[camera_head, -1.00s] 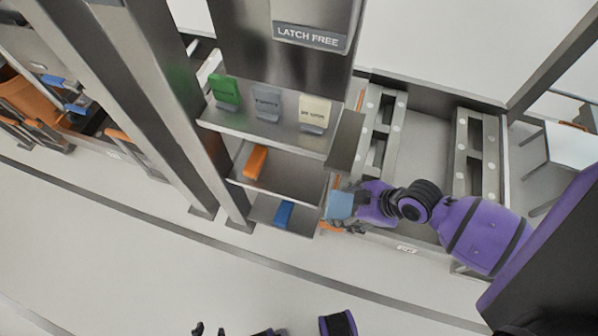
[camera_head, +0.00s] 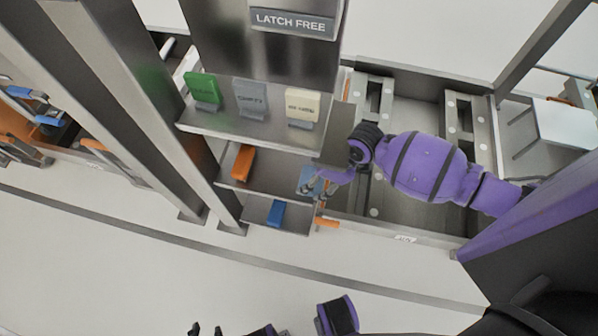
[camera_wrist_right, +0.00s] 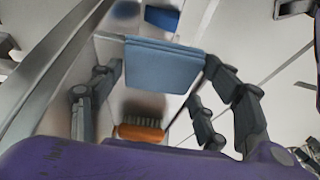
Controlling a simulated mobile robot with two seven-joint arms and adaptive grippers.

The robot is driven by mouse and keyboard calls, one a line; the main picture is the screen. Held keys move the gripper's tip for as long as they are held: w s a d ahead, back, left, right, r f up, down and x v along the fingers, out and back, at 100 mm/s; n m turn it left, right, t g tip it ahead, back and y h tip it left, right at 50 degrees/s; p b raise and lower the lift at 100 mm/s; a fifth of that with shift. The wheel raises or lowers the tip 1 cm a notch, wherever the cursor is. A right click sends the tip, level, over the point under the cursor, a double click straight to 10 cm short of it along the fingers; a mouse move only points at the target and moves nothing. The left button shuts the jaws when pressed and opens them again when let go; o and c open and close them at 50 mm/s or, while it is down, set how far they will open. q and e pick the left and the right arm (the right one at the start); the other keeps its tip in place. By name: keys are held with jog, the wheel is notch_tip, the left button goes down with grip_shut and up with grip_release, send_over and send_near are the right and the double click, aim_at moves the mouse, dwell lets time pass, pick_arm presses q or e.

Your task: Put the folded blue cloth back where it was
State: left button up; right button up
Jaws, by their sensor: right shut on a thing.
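The folded light blue cloth (camera_head: 309,181) is held in my right gripper (camera_head: 318,187), at the right end of the middle shelf (camera_head: 283,179). In the right wrist view the flat folded cloth (camera_wrist_right: 163,66) lies between the dark fingers of the right gripper (camera_wrist_right: 165,80). The head view does not show clearly whether the cloth touches the shelf. My left gripper (camera_head: 207,329) shows only as dark fingertips at the bottom edge, far from the cloth, and its opening is unclear.
An orange brush (camera_head: 243,162) lies on the middle shelf; the wrist view shows its bristles (camera_wrist_right: 141,131). A dark blue item (camera_head: 276,213) is on the lower shelf. Green (camera_head: 203,90), grey (camera_head: 251,99) and cream (camera_head: 302,106) blocks stand on the top shelf. A post (camera_head: 130,110) rises at left.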

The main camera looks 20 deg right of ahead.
aim_at(309, 179)
jog(key=w+a, duration=0.1)
jog(key=a, duration=0.1)
jog(key=w+a, duration=0.1)
jog(key=a, duration=0.1)
jog(key=shift+w, duration=0.35)
jog(key=shift+f, duration=0.1)
jog(key=o, duration=1)
jog(key=shift+o, duration=0.2)
jog(key=p+v, duration=0.1)
jog(key=v, duration=0.6)
jog(key=shift+s+d+r, duration=0.1)
jog(key=shift+r, duration=0.15)
